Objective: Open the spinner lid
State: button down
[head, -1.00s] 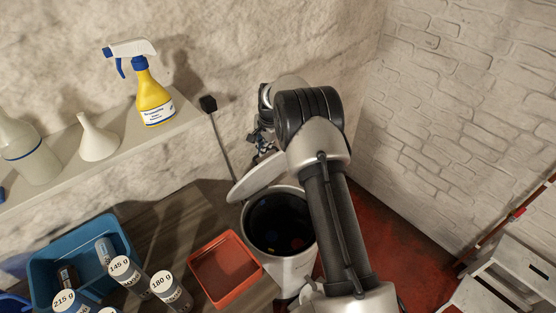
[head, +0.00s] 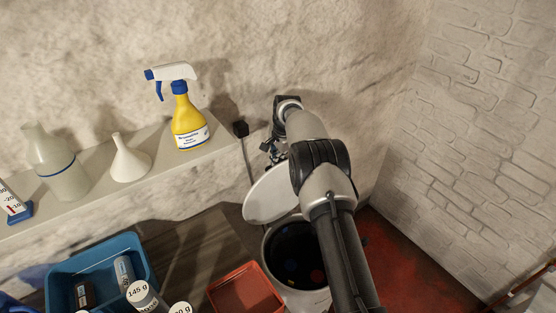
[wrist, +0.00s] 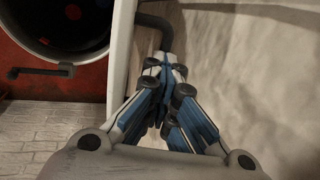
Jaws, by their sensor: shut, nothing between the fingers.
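The spinner (head: 290,290) is a white round drum with a dark opening, below centre in the head view. Its pale lid (head: 270,197) stands raised at the back of the opening, tilted up toward the wall. In the wrist view the lid (wrist: 121,60) shows edge-on, just left of my gripper, with the dark drum (wrist: 62,25) beyond it. My gripper (wrist: 163,68) is shut and empty, on the wall side of the lid. It also shows in the head view (head: 271,150), partly hidden by my arm. I cannot tell whether the fingers touch the lid.
A shelf (head: 95,195) along the wall holds a yellow spray bottle (head: 188,122), a funnel (head: 130,160) and a white bottle (head: 57,165). A red tray (head: 245,290) and a blue crate (head: 60,268) sit left of the spinner. A brick wall (head: 470,150) stands right.

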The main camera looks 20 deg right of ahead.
jog(key=c, duration=2.4)
grip_release()
jog(key=f, duration=0.1)
jog(key=s+f, duration=0.1)
jog(key=shift+s+d+f+g, duration=0.1)
jog(key=shift+s+f+g, duration=0.1)
jog(key=shift+f+g, duration=0.1)
jog(key=c, duration=1.8)
grip_release()
jog(key=shift+o, duration=0.6)
jog(key=shift+w+d+f, duration=0.1)
jog(key=shift+w+f, duration=0.05)
jog(key=shift+w, duration=0.25)
notch_tip(320, 180, up, 12)
jog(key=s, duration=0.2)
jog(key=shift+d, duration=0.4)
jog(key=shift+f, duration=0.1)
